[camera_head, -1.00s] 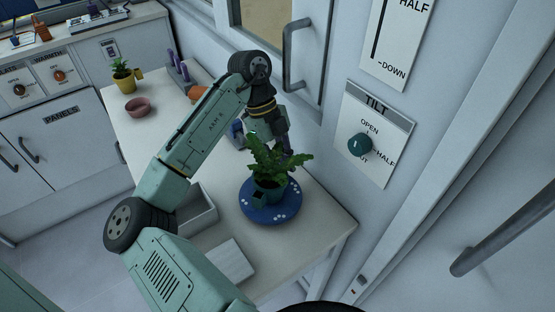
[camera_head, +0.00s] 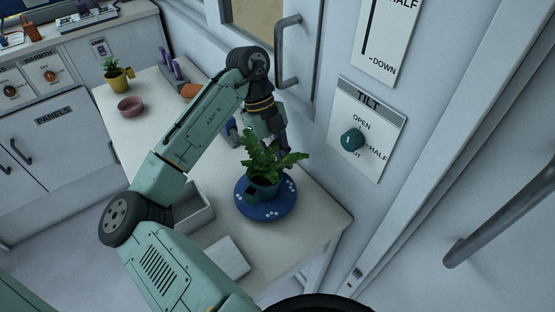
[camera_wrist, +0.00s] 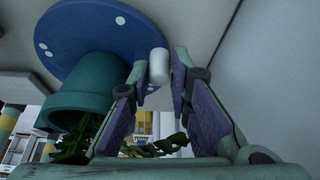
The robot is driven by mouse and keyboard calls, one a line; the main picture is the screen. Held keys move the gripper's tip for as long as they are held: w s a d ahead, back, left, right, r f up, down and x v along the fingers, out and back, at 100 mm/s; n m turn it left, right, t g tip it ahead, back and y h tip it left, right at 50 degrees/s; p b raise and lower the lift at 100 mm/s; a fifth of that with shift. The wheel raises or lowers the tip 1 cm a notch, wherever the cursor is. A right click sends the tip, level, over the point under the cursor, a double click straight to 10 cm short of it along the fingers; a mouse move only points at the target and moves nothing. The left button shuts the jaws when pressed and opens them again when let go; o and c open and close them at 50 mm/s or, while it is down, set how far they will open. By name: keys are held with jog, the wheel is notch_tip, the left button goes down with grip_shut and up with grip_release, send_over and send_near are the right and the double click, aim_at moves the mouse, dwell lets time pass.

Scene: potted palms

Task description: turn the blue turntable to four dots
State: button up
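The blue turntable (camera_head: 252,212) lies on the bench near its right end, with groups of white dots around its rim. A teal pot (camera_head: 264,190) with a leafy green plant stands on it. My gripper reaches down behind the plant, which partly hides it in the head view. In the wrist view my gripper (camera_wrist: 162,70) is open, its fingers on either side of a white peg (camera_wrist: 158,66) at the edge of the turntable (camera_wrist: 90,38). I cannot tell whether either finger touches the peg. I cannot tell which dots are set at any mark.
A grey open box (camera_head: 192,212) and a pale block (camera_head: 226,258) lie left of the turntable. A pink bowl (camera_head: 131,105) and yellow pot (camera_head: 119,80) stand at the far end. A wall with a TILT knob (camera_head: 352,139) rises close on the right.

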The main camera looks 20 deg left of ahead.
jog(key=shift+o, duration=0.5)
jog(key=v, duration=1.2)
jog(key=shift+w, duration=0.1)
jog(key=shift+c, duration=0.5)
